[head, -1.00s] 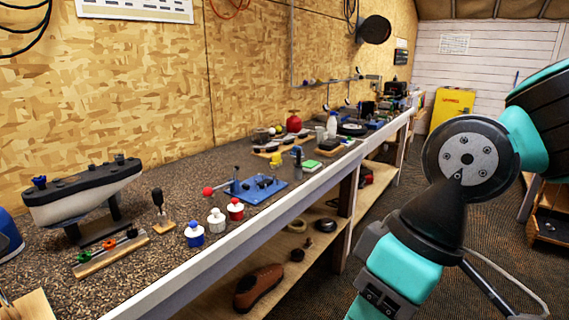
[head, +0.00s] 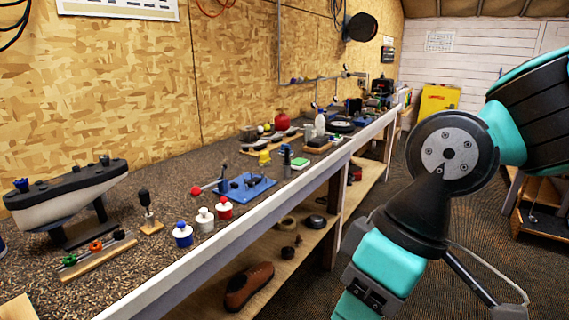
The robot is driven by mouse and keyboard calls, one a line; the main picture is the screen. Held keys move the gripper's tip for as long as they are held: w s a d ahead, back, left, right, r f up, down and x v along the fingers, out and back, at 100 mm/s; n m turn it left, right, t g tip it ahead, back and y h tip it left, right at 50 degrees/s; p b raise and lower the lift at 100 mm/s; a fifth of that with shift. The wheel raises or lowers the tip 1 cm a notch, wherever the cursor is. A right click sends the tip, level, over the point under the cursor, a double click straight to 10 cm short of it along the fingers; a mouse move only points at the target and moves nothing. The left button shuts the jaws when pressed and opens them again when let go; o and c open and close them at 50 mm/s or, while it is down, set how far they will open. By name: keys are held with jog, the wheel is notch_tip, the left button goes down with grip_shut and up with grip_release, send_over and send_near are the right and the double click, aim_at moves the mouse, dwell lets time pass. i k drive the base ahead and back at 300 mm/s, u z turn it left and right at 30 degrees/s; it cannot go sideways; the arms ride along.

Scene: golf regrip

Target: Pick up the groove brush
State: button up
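I cannot pick out the groove brush for certain among the small items on the workbench (head: 135,187). A small upright tool with a dark handle (head: 147,207) stands on a wooden block near the front left, but I cannot tell what it is. My arm crosses the right side of the head view, in front of the floor and away from the bench. My gripper is outside the frame, so I cannot see whether it holds anything.
A boat-shaped stand (head: 70,188) is at left. A lower shelf holds a brown shoe (head: 248,286). Carpet is open at right.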

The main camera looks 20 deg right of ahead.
aim_at(265, 160)
jog(key=z, duration=0.2)
jog(key=i, duration=2)
jog(key=u, duration=0.4)
